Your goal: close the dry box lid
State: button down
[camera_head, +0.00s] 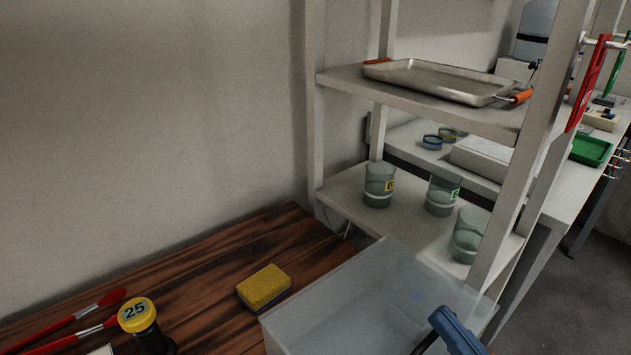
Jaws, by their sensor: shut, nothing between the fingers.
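The dry box (330,292) is a clear, frosted plastic box at the bottom, right of the middle. It stands by the right end of the wooden table. Its top looks open, and I see into it past its pale walls. A blue part (455,330) with a dark bar beside it shows at its near right side. I cannot tell if this is a latch or handle of the box. The lower part of the box is cut off by the frame, and I cannot make out the lid clearly. My gripper is not in view.
A yellow sponge (263,287) lies left of the box. A yellow-capped jar (138,316) marked 25 and red brushes (70,320) are farther left. A shelf (345,190) with several glass beakers (379,184) and a metal tray (440,80) stands close behind the box.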

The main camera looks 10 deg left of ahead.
jog(key=shift+s+d+f+b, duration=0.15)
jog(key=shift+f+b, duration=0.55)
jog(key=shift+b, duration=0.2)
jog(key=shift+s+d+f+b, duration=0.15)
jog(key=shift+f+b, duration=0.55)
jog(key=shift+b, duration=0.15)
